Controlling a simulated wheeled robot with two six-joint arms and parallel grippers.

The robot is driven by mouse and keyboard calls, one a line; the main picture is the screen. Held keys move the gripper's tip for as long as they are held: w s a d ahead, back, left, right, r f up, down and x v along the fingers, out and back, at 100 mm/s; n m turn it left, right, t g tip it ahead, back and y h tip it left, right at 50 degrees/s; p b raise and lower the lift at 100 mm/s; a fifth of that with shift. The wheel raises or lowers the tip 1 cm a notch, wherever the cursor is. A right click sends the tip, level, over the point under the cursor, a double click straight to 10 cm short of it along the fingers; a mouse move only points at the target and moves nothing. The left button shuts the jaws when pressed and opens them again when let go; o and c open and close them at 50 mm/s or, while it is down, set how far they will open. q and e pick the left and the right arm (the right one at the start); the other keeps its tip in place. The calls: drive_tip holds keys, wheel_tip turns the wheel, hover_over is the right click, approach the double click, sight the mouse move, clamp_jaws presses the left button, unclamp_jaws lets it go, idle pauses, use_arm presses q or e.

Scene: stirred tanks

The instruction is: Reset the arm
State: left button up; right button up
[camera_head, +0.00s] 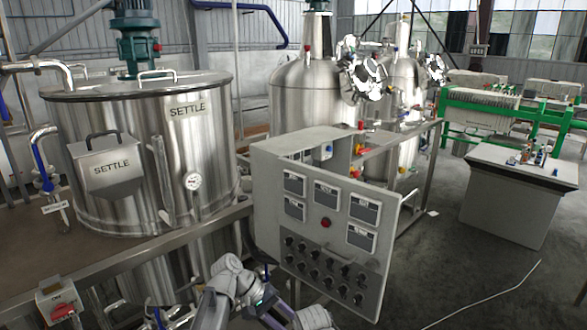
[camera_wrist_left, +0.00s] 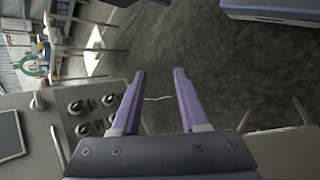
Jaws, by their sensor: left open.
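My left gripper (camera_wrist_left: 158,73) shows in the left wrist view with its two purple fingers spread apart and nothing between them. The control panel (camera_wrist_left: 52,112) lies to the left of the fingers there, with several black knobs near them. In the head view my left arm (camera_head: 228,287) is bent at the bottom, in front of the lower left of the grey control panel (camera_head: 340,246). I cannot make out its fingertips there. My right gripper is not in view.
A large steel SETTLE tank (camera_head: 125,205) stands at the left, with a second steel tank (camera_head: 300,105) behind. A grey cabinet (camera_head: 505,205) stands at the right. The concrete floor (camera_head: 450,270) between panel and cabinet is mostly open, with a thin pale line on it.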

use_arm(q)
drive_tip(key=s+a+f+m+t+y, duration=0.1)
drive_tip(key=s+a+f+t+y, duration=0.15)
drive_tip(key=a+y, duration=0.4)
drive_tip(key=s+a+f+m+t+y, duration=0.1)
drive_tip(key=s+a+f+m+y, duration=0.2)
drive_tip(key=a, duration=0.6)
drive_tip(key=s+d+m+g+p, duration=0.1)
drive_tip(key=s+d+m, duration=0.1)
drive_tip(key=s+d, duration=0.4)
drive_tip(key=d, duration=0.4)
drive_tip(key=shift+s+d+r+y, duration=0.15)
drive_tip(key=shift+r+y, duration=0.05)
drive_tip(key=shift+y, duration=0.15)
